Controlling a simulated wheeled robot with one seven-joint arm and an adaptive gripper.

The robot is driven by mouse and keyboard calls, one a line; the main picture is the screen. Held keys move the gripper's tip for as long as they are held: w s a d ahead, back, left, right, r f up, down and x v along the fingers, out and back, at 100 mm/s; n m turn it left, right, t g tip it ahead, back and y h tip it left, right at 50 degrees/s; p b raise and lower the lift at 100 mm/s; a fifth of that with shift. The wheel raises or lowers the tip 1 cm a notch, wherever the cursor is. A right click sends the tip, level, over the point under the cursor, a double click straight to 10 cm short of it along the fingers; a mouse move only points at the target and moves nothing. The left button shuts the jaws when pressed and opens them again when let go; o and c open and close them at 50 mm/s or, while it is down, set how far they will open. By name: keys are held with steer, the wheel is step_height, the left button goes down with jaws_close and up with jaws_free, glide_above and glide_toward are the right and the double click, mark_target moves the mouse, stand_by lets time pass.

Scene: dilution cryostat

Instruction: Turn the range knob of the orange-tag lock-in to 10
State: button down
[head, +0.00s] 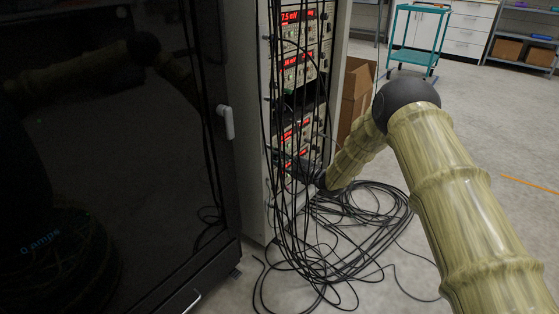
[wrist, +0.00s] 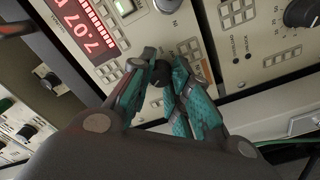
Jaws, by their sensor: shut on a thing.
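My gripper (wrist: 163,72) is at the front panel of a lock-in (wrist: 215,50) in the wrist view. Its teal-padded fingers are shut on a small dark knob (wrist: 159,76), one finger on each side. The fingers partly hide the knob, so its pointer and scale cannot be read. The panel's red display (wrist: 88,24) shows "7.07" and a cut-off unit. In the head view my gripper (head: 299,171) reaches in at the lower instruments of the rack, partly behind black cables.
Black cables (head: 350,205) hang down the rack front and coil on the floor. More instruments (head: 297,45) with red displays sit higher in the rack. A dark glossy cabinet (head: 110,120) with a white handle stands left. A cardboard box (head: 357,90) stands behind the rack.

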steer(key=c, duration=1.3)
jaws_free()
steer(key=shift+d, duration=0.1)
steer(key=v, duration=1.2)
steer(key=shift+f, duration=0.1)
